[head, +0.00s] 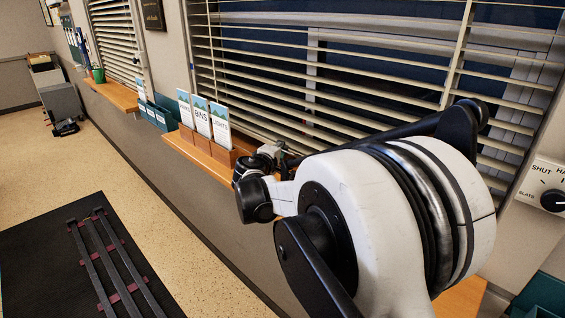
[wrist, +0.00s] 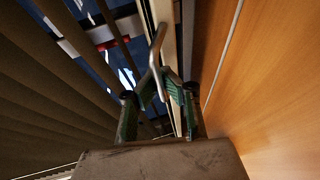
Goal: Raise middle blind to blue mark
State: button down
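The middle blind (head: 370,85) is the large slatted blind across the top of the head view, in front of a dark window. It hangs low, with its slats spread down toward the sill. My gripper (head: 274,153) is at the blind's lower edge, partly hidden by my arm. In the wrist view my gripper's green-sided fingers (wrist: 159,77) lean in toward each other around a pale metal handle (wrist: 157,47), and appear closed on it. The handle lies beside the light bottom rail (wrist: 185,35). I cannot make out a blue mark.
A wooden sill (head: 200,158) runs below the blind, close on the right in the wrist view (wrist: 262,95). Leaflet holders (head: 205,140) stand on it, left of my gripper. A slats dial (head: 553,200) is on the right wall. Another blind (head: 115,40) hangs farther left.

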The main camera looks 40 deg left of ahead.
notch_tip(320, 180, up, 20)
jog(key=p, duration=0.3)
jog(key=shift+r+p, duration=0.15)
jog(key=shift+p, duration=0.2)
jog(key=c, duration=2.1)
grip_release()
jog(key=shift+s, duration=0.1)
jog(key=v, duration=0.7)
jog(key=shift+s+d, duration=0.1)
jog(key=shift+s, duration=0.1)
